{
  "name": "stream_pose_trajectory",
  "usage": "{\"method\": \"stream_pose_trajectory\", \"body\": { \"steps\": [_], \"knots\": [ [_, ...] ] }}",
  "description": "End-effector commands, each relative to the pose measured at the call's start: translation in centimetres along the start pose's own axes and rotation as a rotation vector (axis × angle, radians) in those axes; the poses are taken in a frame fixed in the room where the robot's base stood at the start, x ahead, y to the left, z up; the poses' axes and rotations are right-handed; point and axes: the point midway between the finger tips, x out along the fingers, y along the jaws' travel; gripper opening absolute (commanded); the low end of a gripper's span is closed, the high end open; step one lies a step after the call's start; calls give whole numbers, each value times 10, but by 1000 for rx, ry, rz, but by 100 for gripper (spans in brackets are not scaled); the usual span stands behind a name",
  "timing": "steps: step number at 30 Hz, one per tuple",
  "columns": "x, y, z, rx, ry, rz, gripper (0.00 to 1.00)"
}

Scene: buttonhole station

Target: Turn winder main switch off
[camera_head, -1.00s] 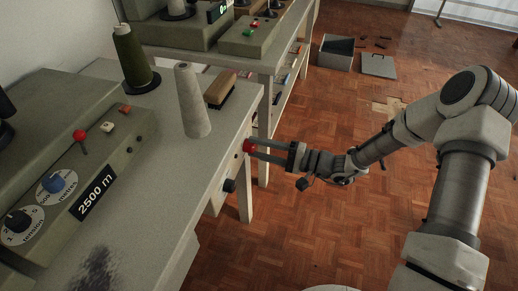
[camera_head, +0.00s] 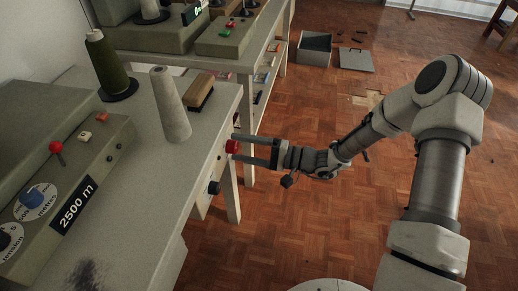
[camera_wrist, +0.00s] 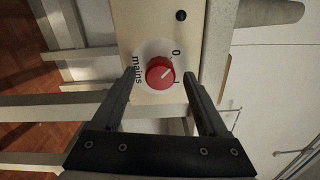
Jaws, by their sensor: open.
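The winder main switch is a red round knob (camera_wrist: 160,73) on a cream panel, labelled "mains", with a 0 and an I mark beside it. A white line on the knob slants to the upper right; I cannot tell exactly which mark it meets. In the head view the knob (camera_head: 232,146) sits at the side of the bench. My gripper (camera_head: 238,148) is open, its fingers pointing at the panel, with the knob between the fingertips. In the wrist view the gripper (camera_wrist: 159,76) has one finger on each side, with visible gaps to the knob.
A black knob (camera_head: 214,188) sticks out of the bench side nearby.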

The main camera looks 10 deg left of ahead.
Motion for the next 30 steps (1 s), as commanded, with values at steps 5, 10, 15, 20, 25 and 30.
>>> {"method": "stream_pose_trajectory", "body": {
  "steps": [5, 10, 15, 20, 25, 30],
  "knots": [
    [-7, -1, 0, 1, 2, 0, 77],
    [-37, -3, -1, 1, 5, 0, 77],
    [-79, -3, -1, 1, 6, 0, 77],
    [-119, -2, 0, 0, 5, 0, 77],
    [-151, -2, 0, 1, 4, 1, 77],
    [-170, -1, 0, -1, 1, 0, 77]
  ]
}}
